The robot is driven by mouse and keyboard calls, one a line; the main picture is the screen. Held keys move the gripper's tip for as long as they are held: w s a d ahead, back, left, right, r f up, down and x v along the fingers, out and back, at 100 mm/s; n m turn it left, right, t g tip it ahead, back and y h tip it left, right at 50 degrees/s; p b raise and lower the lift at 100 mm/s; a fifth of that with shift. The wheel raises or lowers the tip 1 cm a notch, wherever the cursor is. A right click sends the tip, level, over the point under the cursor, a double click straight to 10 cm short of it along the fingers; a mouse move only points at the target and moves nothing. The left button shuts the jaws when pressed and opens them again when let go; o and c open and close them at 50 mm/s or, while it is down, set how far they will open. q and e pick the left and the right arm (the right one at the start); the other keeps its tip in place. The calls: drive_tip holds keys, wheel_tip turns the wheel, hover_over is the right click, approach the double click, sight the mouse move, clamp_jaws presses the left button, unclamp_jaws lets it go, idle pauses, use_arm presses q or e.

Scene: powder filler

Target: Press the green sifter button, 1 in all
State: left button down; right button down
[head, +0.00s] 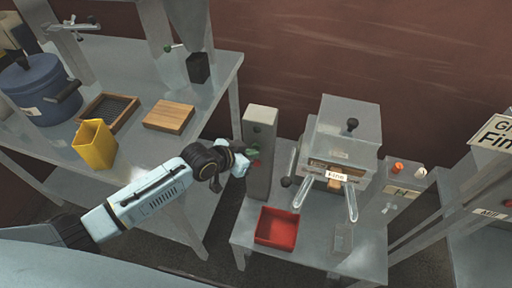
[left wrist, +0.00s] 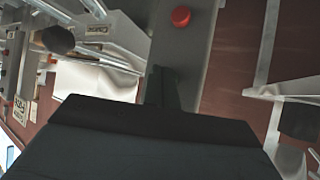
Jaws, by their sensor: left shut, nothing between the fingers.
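A grey upright control post (head: 261,125) stands between the two tables in the head view. The green button (head: 252,153) shows on its front, partly behind my left gripper. A red button (head: 256,163) sits just below the green one. My left gripper (head: 241,162) is shut and empty, with its tip close in front of the post at button height. I cannot tell whether it touches the green button. In the left wrist view the shut fingers (left wrist: 162,88) reach to the post's face, and the red button (left wrist: 180,16) shows clear of them. The green button is hidden there. My right gripper is not in view.
A machine (head: 342,135) with two clear tubes stands right of the post, and a red tray (head: 277,228) lies before it. A second box (head: 393,190) has orange and white buttons. The left table holds a blue pot (head: 38,90), yellow container (head: 94,146) and wooden block (head: 169,116).

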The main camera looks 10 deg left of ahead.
use_arm(q)
drive_tip(key=shift+w, duration=0.45)
idle(0.3)
idle(0.3)
drive_tip(key=shift+s+p, duration=0.65)
drive_tip(key=shift+s, duration=0.2)
drive_tip(key=s+p, duration=0.3)
drive_tip(key=s, duration=0.2)
drive_tip(key=shift+a+p, duration=0.1)
drive_tip(key=shift+p, duration=0.3)
idle(0.4)
